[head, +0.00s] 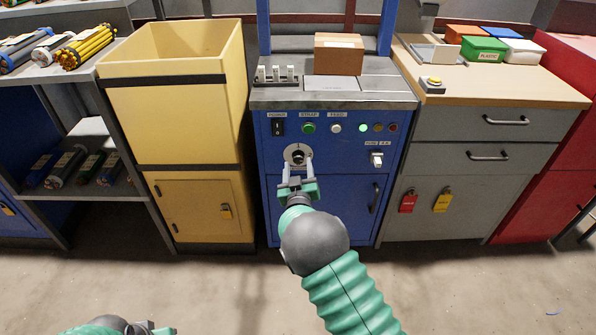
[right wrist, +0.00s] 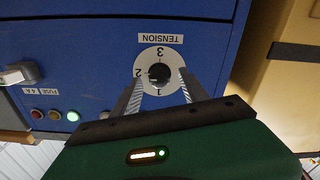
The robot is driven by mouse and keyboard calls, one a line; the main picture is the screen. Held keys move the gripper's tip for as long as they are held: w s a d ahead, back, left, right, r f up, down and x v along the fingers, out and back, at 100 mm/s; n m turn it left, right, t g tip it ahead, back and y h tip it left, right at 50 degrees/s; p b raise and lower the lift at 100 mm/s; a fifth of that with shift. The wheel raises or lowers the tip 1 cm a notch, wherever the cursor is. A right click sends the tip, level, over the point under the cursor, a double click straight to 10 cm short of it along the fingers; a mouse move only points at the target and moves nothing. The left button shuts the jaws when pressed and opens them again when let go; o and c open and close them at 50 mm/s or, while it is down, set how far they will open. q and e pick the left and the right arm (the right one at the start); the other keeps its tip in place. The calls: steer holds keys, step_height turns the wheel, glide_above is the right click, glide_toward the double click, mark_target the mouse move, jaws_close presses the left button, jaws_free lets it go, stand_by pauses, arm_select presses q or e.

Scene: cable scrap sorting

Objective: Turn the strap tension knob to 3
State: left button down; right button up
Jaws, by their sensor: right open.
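The strap tension knob (head: 298,156) is a small black knob on a round white dial, on the front of the blue machine (head: 340,150). My left gripper (head: 150,328) is only partly in view at the bottom edge.
The panel has a power switch (head: 278,127), green button (head: 309,128), white button (head: 336,128), indicator lights (head: 378,127) and a fuse switch (head: 377,158). A cardboard box (head: 338,54) stands on the machine. A yellow bin (head: 170,110) is left, a grey drawer cabinet (head: 470,160) right.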

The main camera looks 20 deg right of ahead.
steer(key=shift+x, duration=0.9)
steer(key=shift+c, duration=0.2)
jaws_close()
